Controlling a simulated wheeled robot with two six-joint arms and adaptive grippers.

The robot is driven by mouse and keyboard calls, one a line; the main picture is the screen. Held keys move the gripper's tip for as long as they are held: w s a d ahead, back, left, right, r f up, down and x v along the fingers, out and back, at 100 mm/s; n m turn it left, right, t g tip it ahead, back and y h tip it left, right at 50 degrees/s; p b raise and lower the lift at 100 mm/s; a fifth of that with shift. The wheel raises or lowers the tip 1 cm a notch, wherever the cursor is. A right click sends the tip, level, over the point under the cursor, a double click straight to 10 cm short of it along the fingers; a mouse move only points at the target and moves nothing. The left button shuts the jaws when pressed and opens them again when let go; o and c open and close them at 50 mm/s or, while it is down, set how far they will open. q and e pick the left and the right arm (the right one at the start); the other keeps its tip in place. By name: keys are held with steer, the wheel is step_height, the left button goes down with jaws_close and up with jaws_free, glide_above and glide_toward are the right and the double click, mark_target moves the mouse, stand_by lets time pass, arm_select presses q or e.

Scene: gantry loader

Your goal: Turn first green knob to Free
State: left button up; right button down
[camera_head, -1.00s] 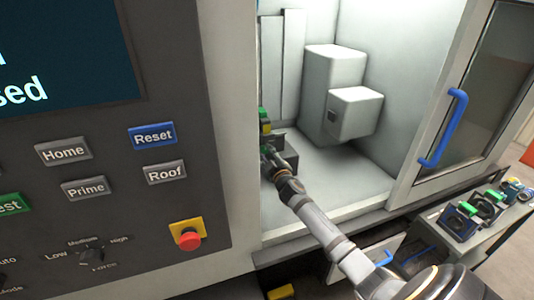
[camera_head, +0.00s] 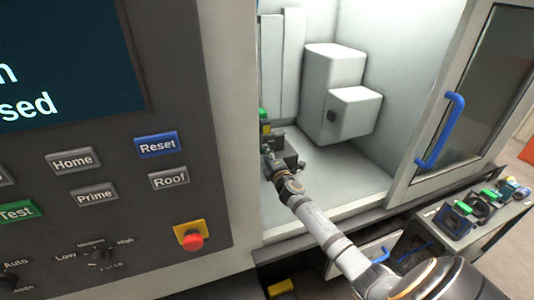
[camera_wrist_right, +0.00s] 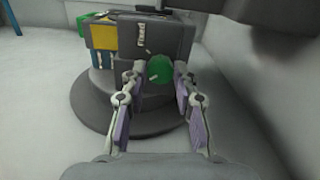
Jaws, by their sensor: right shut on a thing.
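The first green knob (camera_wrist_right: 159,69) is on the face of a dark grey fixture block (camera_wrist_right: 175,38) in the right wrist view. A white label reading "Fixed" is above it, and a smaller mark by its lower left is too small to read. My right gripper (camera_wrist_right: 158,80) has its fingers on both sides of the knob and is shut on it. In the head view my right gripper (camera_head: 271,163) reaches into the machine at the fixture, and the knob is hidden there. My left gripper is in neither view.
The fixture stands on a round dark base (camera_wrist_right: 95,108). A yellow block (camera_wrist_right: 103,36) is beside it. A pale box-shaped housing (camera_head: 335,75) is behind. The control panel (camera_head: 120,225) is left, the door with a blue handle (camera_head: 440,130) right. Parts lie on a side bench (camera_head: 500,222).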

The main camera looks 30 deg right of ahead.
steer(key=shift+n, duration=0.7)
steer(key=c, duration=1)
jaws_free()
steer(key=v, duration=1.2)
